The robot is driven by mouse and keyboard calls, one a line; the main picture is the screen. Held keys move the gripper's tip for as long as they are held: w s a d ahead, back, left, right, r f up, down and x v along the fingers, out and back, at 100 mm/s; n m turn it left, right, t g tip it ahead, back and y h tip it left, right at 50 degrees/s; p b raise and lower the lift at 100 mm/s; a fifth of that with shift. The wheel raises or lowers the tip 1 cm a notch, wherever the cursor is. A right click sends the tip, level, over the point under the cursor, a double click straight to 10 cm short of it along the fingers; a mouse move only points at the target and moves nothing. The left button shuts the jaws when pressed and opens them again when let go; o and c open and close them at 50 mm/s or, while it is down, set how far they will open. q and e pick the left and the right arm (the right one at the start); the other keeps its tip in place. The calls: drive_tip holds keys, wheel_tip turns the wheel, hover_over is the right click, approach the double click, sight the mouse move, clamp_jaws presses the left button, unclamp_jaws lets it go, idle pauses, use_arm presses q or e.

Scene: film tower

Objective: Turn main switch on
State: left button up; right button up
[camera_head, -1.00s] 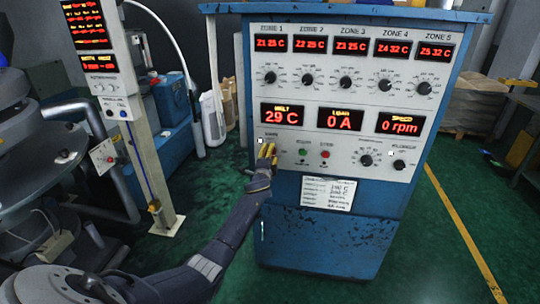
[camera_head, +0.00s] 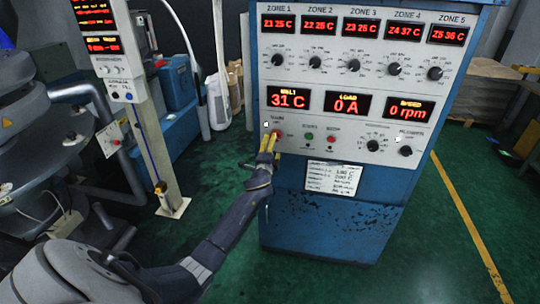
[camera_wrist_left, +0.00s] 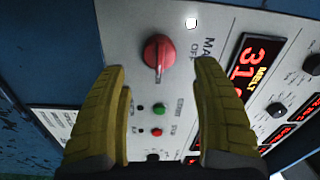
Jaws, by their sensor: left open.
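The main switch is a red rotary knob (camera_wrist_left: 158,52) on the grey control panel, beside lettering that reads "MA…" and "OFF". In the head view the red knob (camera_head: 277,133) shows at the panel's lower left, partly hidden by my gripper. My left gripper (camera_head: 269,143) has yellow fingers and points at the panel. In the left wrist view its fingers (camera_wrist_left: 161,68) are open, one on each side of the knob's lower end, with visible gaps; I cannot tell how far they are from the panel. My right gripper is not in view.
A green button (camera_wrist_left: 158,109) and a red button (camera_wrist_left: 156,132) lie between the fingers in the wrist view. Displays, including the melt display (camera_head: 288,99), and several black dials fill the blue cabinet (camera_head: 330,225). A post with displays (camera_head: 158,150) stands left of my arm.

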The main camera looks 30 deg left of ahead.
use_arm(q)
drive_tip(key=shift+v, duration=2.7)
drive_tip(key=shift+d, duration=0.1)
drive_tip(key=s+d+f+n+g+h, duration=0.2)
drive_tip(key=f, duration=1.1)
drive_tip(key=s+d+f+n+g+h, duration=0.1)
drive_tip(key=d+f+n+g, duration=0.1)
drive_tip(key=f, duration=1)
drive_tip(key=s+d+f+n+g+h, duration=0.1)
drive_tip(key=s+d+f+g, duration=0.1)
drive_tip(key=s+f, duration=0.75)
drive_tip(key=s+d+f+n+g+h, duration=0.1)
drive_tip(key=s+d+f+g, duration=0.15)
drive_tip(key=s+f, duration=0.65)
drive_tip(key=s+d+f+n+g, duration=0.1)
drive_tip(key=s+d+f+g, duration=0.15)
drive_tip(key=s+f, duration=0.65)
drive_tip(key=s+d+f+n+g, duration=0.1)
drive_tip(key=s+d+f, duration=0.2)
drive_tip(key=s+f, duration=0.65)
drive_tip(key=s+d+f+g, duration=0.2)
drive_tip(key=s+d, duration=0.1)
drive_tip(key=s, duration=1)
drive_tip(key=s+d+f+g+h, duration=0.1)
drive_tip(key=s+d+f, duration=0.2)
drive_tip(key=s, duration=1.1)
drive_tip(key=shift+s+g+h, duration=0.2)
drive_tip(key=shift+g+h, duration=0.1)
drive_tip(key=shift+g, duration=0.1)
